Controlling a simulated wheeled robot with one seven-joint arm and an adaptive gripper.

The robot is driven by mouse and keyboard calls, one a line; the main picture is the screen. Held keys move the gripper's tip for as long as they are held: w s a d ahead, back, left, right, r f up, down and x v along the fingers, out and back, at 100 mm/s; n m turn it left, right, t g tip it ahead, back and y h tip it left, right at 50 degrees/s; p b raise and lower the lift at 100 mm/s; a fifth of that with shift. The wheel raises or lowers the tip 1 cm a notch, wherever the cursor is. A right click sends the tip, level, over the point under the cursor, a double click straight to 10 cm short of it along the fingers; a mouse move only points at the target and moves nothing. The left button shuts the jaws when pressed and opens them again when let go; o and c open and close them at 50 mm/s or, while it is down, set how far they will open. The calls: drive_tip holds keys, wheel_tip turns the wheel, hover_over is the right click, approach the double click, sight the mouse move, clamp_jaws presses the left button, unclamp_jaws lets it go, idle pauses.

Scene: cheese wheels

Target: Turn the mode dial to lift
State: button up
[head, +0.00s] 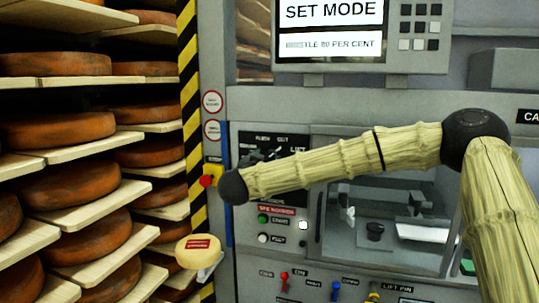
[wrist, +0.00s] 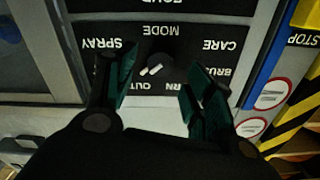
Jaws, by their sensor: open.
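The mode dial (wrist: 160,62) is a dark knob on a black panel (wrist: 215,45) in the wrist view, where the lettering is upside down. Words such as MODE, SPRAY, CARE and OUT ring it, and small white marks show at its edge. My gripper (wrist: 158,88) is open, its green-padded fingers on either side of the dial, with no clear contact. The left finger covers part of the panel. In the head view, the LIFT label (head: 297,150) shows at the panel's upper right, while my arm hides most of the dial area and gripper. Which label the dial points to is unclear.
A screen (head: 331,12) reads SET MODE. Below the dial area are a green button (head: 263,218) and a white button (head: 263,238). A red button (head: 206,181) sits by the striped post (head: 189,95). Shelves of cheese wheels (head: 55,130) fill the left.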

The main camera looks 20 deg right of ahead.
sight(270, 157)
drive_tip(key=shift+p+x, duration=0.55)
drive_tip(key=shift+x, duration=1.65)
drive_tip(key=c, duration=1)
